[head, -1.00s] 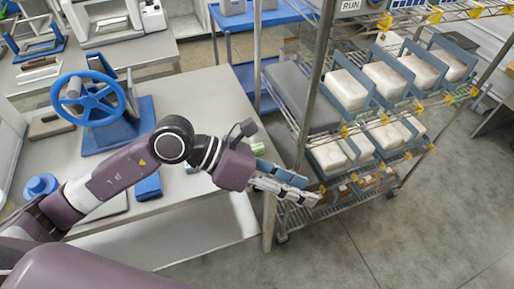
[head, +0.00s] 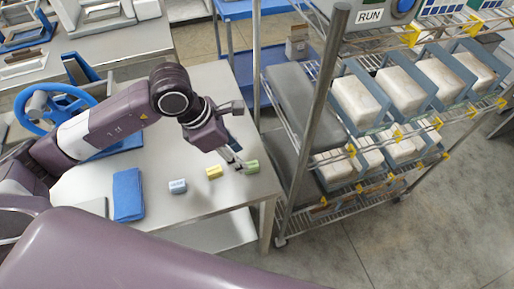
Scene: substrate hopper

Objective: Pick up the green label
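The green label (head: 251,167) is a small roll-like piece on the grey table, close to its right edge. A yellow one (head: 214,172) and a pale blue one (head: 177,186) lie to its left in a loose row. My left gripper (head: 238,163) comes down from above, its fingertips just left of the green label and very near it. I cannot tell whether they touch it, or how far apart the fingers are. The green label shows no sign of being lifted. My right gripper is out of view.
A wire rack (head: 300,160) with several white blocks in blue-grey holders stands just right of the table; its post is close to the table edge. A blue folded item (head: 128,194) and a blue handwheel (head: 40,108) are on the left. The table front is clear.

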